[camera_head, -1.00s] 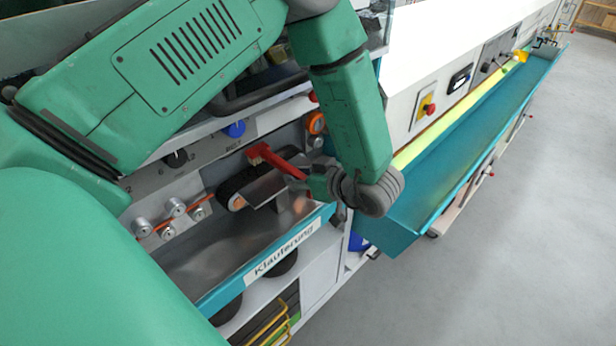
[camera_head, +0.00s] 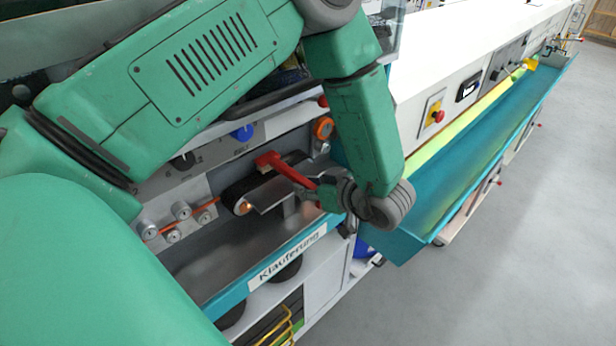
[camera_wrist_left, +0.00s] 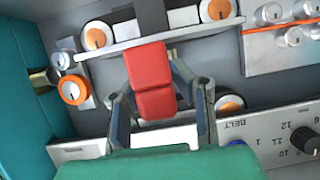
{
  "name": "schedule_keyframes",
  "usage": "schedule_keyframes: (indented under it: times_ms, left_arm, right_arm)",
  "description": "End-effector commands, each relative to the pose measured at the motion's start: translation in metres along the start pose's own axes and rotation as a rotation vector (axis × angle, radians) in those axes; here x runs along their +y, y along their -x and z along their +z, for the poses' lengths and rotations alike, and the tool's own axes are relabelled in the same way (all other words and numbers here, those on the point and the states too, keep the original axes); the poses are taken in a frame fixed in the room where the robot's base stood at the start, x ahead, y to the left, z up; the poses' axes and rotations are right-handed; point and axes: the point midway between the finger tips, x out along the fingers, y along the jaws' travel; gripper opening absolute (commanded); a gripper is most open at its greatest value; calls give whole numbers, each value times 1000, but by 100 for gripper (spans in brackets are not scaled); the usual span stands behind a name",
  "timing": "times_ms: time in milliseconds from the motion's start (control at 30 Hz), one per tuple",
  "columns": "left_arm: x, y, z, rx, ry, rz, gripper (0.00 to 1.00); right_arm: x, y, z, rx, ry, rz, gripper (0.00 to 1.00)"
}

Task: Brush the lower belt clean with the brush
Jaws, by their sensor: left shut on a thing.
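A red brush (camera_head: 285,170) is held in my left gripper (camera_head: 326,192), whose fingers close around its handle. Its head is at the upper left end, over the black belt (camera_head: 232,191). The belt runs around an orange-centred roller (camera_head: 243,207), partly behind a metal plate. In the left wrist view the red brush (camera_wrist_left: 150,75) sits between the fingers of my left gripper (camera_wrist_left: 160,100) and hides what lies behind it. My right gripper is not in view.
A metal trough with a teal front edge labelled "Klauferung" (camera_head: 292,253) lies below the belt. Small rollers with an orange cord (camera_head: 180,211) are to the left. A panel with a blue knob (camera_head: 243,133) is above. A long teal trough (camera_head: 470,160) extends right.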

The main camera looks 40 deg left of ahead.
Motion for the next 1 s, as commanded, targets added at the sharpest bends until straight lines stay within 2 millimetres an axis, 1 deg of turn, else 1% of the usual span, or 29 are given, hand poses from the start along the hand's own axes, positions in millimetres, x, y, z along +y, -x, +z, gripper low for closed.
schedule_keyframes:
  times_ms: [567, 667, 767, 1000]
  left_arm:
    - [1, -5, 11, 1, 1, 1, 0]
    - [-1, -5, 10, 0, 0, 1, 0]
    - [-7, -4, 9, 0, -2, 0, 0]
    - [-29, -5, 8, 0, -4, 0, 0]
  right_arm:
    - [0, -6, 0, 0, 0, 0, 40]
    - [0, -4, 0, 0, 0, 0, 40]
    - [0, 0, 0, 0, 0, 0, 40]
    - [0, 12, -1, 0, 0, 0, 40]
